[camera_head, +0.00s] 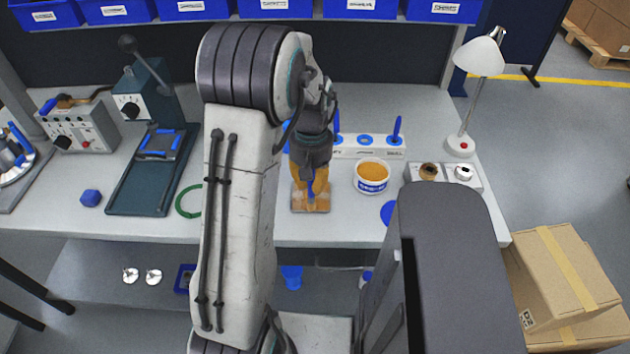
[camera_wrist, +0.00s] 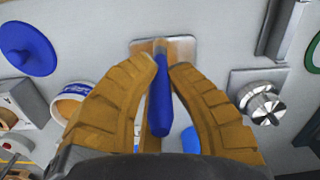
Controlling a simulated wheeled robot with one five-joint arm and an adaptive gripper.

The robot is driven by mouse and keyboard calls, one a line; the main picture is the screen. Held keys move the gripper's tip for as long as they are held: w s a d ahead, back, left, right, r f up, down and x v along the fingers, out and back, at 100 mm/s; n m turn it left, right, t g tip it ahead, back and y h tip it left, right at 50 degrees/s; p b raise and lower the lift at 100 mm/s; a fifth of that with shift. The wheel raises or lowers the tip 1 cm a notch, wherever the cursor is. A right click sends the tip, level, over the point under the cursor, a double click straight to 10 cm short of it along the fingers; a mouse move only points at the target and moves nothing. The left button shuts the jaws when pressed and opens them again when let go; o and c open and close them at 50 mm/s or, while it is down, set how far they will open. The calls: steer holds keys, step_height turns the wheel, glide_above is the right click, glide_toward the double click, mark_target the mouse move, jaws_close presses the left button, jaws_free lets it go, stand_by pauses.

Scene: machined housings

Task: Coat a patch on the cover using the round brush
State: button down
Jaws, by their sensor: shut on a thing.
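My gripper (camera_head: 311,188) is shut on the blue-handled round brush (camera_wrist: 160,105), which stands between the two tan fingers. In the wrist view the fingers (camera_wrist: 162,68) close on its handle. The brush also shows as a thin blue strip in the head view (camera_head: 310,187). Under it lies the cover, a flat plate (camera_head: 298,206) with an orange-brown face; it also shows in the wrist view (camera_wrist: 185,47). The brush's lower end is over the plate, but its tip is hidden, so contact cannot be told. A white tub (camera_head: 372,187) of orange coating stands to the right.
A white holder (camera_head: 350,152) with blue-handled tools stands behind the plate. A blue disc (camera_head: 388,213) lies at the front edge. A metal cylinder on a block (camera_wrist: 258,98) shows beside the plate in the wrist view. A green ring (camera_head: 181,207) lies left of my arm.

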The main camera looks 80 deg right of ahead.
steer(key=shift+w+d+r, duration=0.1)
steer(key=shift+w+d, duration=0.05)
steer(key=shift+d, duration=0.1)
steer(key=shift+w+d+p, duration=0.15)
steer(key=shift+d+p, duration=0.8)
steer(key=shift+d, duration=0.95)
steer(key=shift+w+d+p, duration=0.15)
steer(key=shift+d+p, duration=0.75)
steer(key=shift+d, duration=0.95)
steer(key=shift+w, duration=0.15)
steer(key=shift+w+a, duration=0.15)
steer(key=shift+w, duration=0.3)
steer(key=shift+s+a+b, duration=0.15)
steer(key=shift+a+b, duration=0.95)
steer(key=shift+a, duration=0.85)
steer(key=shift+s+a+b, duration=0.15)
steer(key=shift+a+b, duration=0.95)
steer(key=shift+a, duration=0.85)
steer(key=shift+w, duration=0.55)
steer(key=shift+w+d, duration=0.1)
steer(key=shift+w+d+p, duration=0.15)
steer(key=shift+d+p, duration=1.15)
steer(key=shift+d, duration=1.3)
steer(key=shift+w+d+p, duration=0.1)
steer(key=shift+d+p, duration=0.5)
steer(key=shift+d, duration=0.65)
